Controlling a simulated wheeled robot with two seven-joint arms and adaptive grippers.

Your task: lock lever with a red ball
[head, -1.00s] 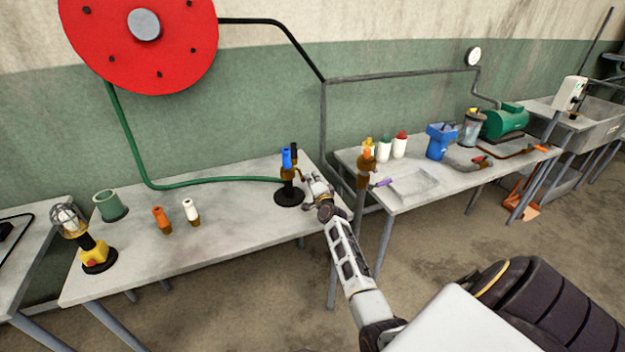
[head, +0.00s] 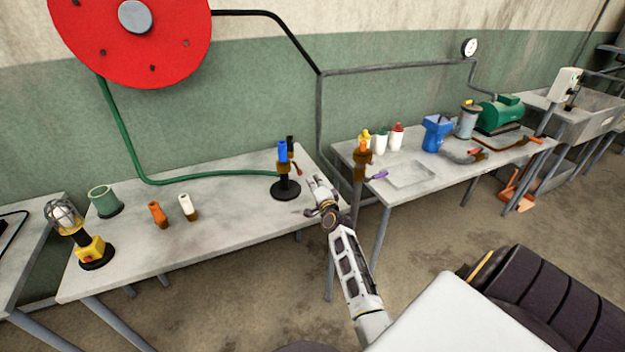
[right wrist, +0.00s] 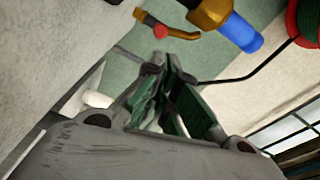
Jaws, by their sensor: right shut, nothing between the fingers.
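The valve stand (head: 285,189), with a round black base and a blue-topped brass fitting, stands near the right end of the left table. A small lever with a red end (head: 297,169) shows on its right side. My left gripper is not in view.
The right table (head: 425,188) carries a tray, bottles and a blue container.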

